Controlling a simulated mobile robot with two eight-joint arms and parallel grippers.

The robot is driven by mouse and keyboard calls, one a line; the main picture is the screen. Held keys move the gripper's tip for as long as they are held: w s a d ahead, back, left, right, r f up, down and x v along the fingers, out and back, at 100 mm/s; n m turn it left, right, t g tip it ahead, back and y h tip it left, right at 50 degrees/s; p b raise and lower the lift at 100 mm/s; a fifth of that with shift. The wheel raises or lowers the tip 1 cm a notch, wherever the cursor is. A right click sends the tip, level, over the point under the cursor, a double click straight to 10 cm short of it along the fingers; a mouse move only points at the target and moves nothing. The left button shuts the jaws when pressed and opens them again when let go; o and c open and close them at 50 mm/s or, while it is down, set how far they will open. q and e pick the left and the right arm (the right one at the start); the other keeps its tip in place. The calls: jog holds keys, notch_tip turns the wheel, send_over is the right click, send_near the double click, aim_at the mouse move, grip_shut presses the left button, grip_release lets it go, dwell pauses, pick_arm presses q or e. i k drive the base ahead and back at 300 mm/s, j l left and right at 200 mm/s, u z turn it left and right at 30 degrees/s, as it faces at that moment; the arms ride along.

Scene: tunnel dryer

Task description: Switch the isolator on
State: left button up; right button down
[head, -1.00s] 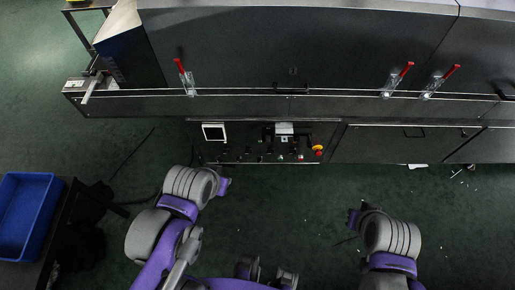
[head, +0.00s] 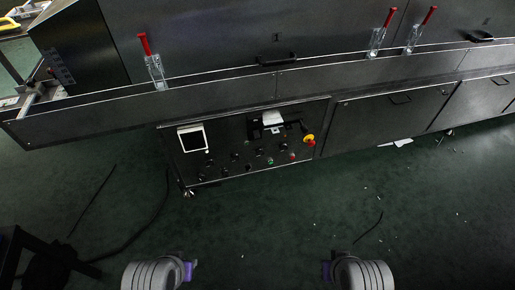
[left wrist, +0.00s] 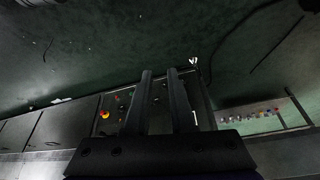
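A control panel (head: 245,145) is set in the dark front of the dryer. A red and yellow knob (head: 309,140), which looks like the isolator, sits at its right end; its exact setting is too small to read. The knob also shows in the left wrist view (left wrist: 104,115), left of my left gripper (left wrist: 160,74). That gripper is open and empty, its two dark fingers apart and pointing towards the panel and floor. Both arms show at the bottom of the head view, well short of the panel. My right gripper's fingers are not visible.
The panel also carries a white-framed screen (head: 193,139), small knobs and buttons, and a black bracket with a white block (head: 271,119). Red-handled clamps (head: 153,62) stand on the ledge above. A dark cable (head: 145,225) lies on the green floor. Floor before the panel is clear.

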aim_at(256, 134)
jog(key=i+j+z, duration=0.15)
jog(key=i+z, duration=0.15)
jog(key=i, duration=0.15)
jog(key=i+j+z, duration=0.35)
jog(key=i+l, duration=0.05)
jog(key=l, duration=0.05)
